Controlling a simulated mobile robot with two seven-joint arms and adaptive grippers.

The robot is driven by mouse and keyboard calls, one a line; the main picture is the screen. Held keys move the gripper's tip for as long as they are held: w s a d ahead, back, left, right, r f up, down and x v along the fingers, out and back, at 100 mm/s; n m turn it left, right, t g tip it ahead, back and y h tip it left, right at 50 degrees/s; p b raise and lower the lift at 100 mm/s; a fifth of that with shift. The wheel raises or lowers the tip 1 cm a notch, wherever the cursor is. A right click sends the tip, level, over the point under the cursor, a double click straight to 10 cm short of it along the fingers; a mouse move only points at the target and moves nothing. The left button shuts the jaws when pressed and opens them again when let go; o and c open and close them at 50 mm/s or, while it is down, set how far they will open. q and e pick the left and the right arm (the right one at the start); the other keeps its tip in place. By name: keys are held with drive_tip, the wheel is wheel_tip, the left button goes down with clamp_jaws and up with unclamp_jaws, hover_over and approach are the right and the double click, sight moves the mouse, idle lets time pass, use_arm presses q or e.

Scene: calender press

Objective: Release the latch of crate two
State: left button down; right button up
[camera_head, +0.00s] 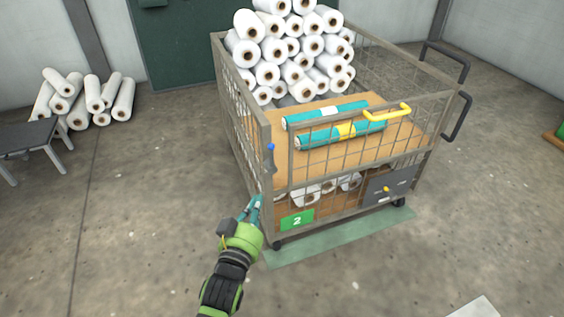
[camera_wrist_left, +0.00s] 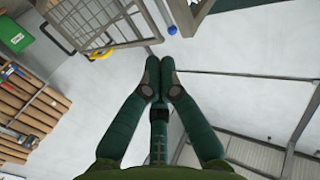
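Crate two is a wire-mesh cart (camera_head: 262,120) with a green "2" plate (camera_head: 297,220) low on its front. A blue knob (camera_head: 270,148) sits on the front left corner post; a blue knob also shows in the left wrist view (camera_wrist_left: 172,30), just beyond my fingertips. I cannot tell for sure which part is the latch. A yellow handle (camera_head: 388,112) is on the front top rail. My left gripper (camera_head: 256,203) is beside the lower front left corner, below the blue knob. In the wrist view its fingertips (camera_wrist_left: 160,64) meet with nothing visible between them. My right gripper is out of view.
White rolls (camera_head: 292,48) are piled at the cart's back; two teal rolls (camera_head: 340,135) lie on its board. A grey plate with a yellow knob (camera_head: 386,189) is at the lower right front. A grey table (camera_head: 28,137) stands left. The floor in front is mostly clear.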

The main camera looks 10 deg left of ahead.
use_arm(q)
drive_tip(key=shift+s+r, duration=0.1)
drive_tip(key=shift+r, duration=0.2)
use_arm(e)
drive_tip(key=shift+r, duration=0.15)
use_arm(q)
drive_tip(key=b, duration=0.3)
approach(271, 164)
drive_tip(key=w, duration=0.2)
drive_tip(key=w+r, duration=0.1)
drive_tip(key=w, duration=0.1)
drive_tip(key=w+r, duration=0.1)
drive_tip(key=w, duration=0.1)
drive_tip(key=shift+d+r, duration=0.25)
drive_tip(key=shift+d, duration=0.15)
drive_tip(key=shift+w, duration=0.55)
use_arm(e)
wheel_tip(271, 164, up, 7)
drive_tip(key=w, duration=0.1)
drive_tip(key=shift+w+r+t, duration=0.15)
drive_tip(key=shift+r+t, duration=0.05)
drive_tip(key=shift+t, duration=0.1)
use_arm(q)
drive_tip(key=shift+r, duration=0.1)
